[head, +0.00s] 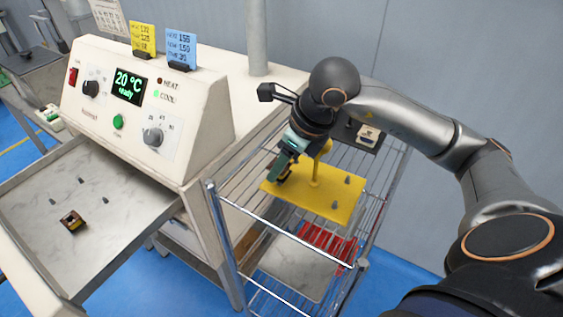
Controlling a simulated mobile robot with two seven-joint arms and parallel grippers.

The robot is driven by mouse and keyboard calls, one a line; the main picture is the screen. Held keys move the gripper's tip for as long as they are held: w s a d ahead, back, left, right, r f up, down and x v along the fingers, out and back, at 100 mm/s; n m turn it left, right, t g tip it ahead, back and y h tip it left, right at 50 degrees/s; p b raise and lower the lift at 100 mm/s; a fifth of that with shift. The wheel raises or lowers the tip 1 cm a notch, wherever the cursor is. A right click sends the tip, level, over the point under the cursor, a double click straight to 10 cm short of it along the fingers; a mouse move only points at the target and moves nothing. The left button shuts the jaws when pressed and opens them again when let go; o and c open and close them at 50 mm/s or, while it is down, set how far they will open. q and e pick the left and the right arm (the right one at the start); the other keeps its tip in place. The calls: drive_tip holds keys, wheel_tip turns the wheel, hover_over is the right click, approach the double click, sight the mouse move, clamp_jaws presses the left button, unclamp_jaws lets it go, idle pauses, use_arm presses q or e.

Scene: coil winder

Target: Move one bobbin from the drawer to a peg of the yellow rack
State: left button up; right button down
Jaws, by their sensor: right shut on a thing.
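The open drawer (130,215) is on the left, a shallow metal tray with several small grey pegs. One bobbin (73,221), dark with copper and yellow parts, sits in it near the front left. The yellow rack (322,204) lies on the wire shelf, with a yellow post in its middle and small grey pegs; the pegs in view on its right and front are bare. My right gripper (281,172) points down at the rack's left end, shut on a small dark thing, probably a bobbin, mostly hidden. I cannot tell whether it touches a peg. My left gripper is not in view.
The white machine (150,105) with display and knobs stands behind the drawer, two note cards on top. The wire cart (270,215) has metal posts around the rack and a red container (325,243) lower down. A dark box (355,135) is behind the rack.

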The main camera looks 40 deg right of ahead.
drive_tip(key=shift+f, duration=0.25)
drive_tip(key=shift+f+b, duration=0.15)
drive_tip(key=shift+b, duration=0.2)
drive_tip(key=shift+r, duration=0.35)
